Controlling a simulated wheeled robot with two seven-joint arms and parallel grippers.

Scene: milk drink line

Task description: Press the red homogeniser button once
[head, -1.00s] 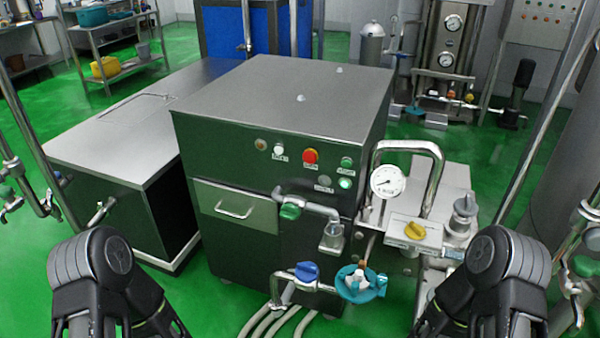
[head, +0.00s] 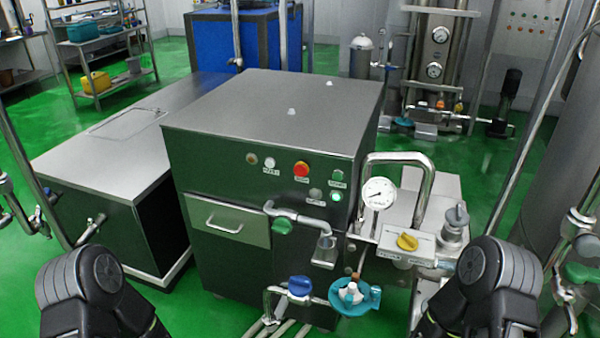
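The red button (head: 301,168) sits on the dark front panel of the homogeniser cabinet (head: 270,110), in the upper right part of that panel. A label is below it, too small to read. A white button (head: 269,162) is to its left, a green button (head: 337,175) to its right, and a lit green lamp (head: 336,197) is lower right. Nothing covers the red button. My two arms show only as dark links at the bottom left and bottom right corners. Both grippers are outside the view, and neither arm is near the panel.
A pressure gauge (head: 379,194) and a curved steel pipe (head: 428,180) stand right of the panel. A low steel-topped unit (head: 110,150) adjoins the left.

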